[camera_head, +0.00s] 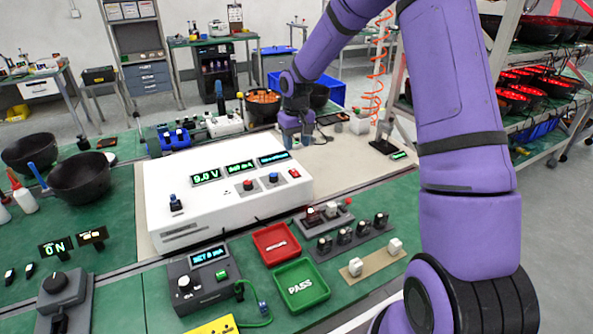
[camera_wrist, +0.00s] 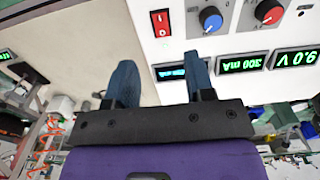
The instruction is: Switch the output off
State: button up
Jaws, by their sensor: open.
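The white power supply unit (camera_head: 225,195) sits on the bench, with lit displays, one reading 9.0 V. A red rocker switch (camera_head: 295,173) is at the right end of its control row. In the wrist view the same red rocker (camera_wrist: 161,22) shows at the top, beyond my fingertips and apart from them. I cannot tell its position. My gripper (camera_head: 297,140) hangs behind the unit's back right side. Its two blue fingers (camera_wrist: 160,80) are spread with nothing between them.
Two knobs, one blue (camera_wrist: 210,19) and one red (camera_wrist: 268,12), stand beside the rocker. In front of the unit are a dark meter box (camera_head: 207,275), a red tray (camera_head: 275,243), a green PASS tray (camera_head: 301,285) and black knobs (camera_head: 345,236). A shelf rack (camera_head: 545,75) stands right.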

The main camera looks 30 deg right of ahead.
aim_at(297, 175)
notch_tip(297, 175, down, 10)
jog(key=shift+f, duration=0.25)
dwell(0.3)
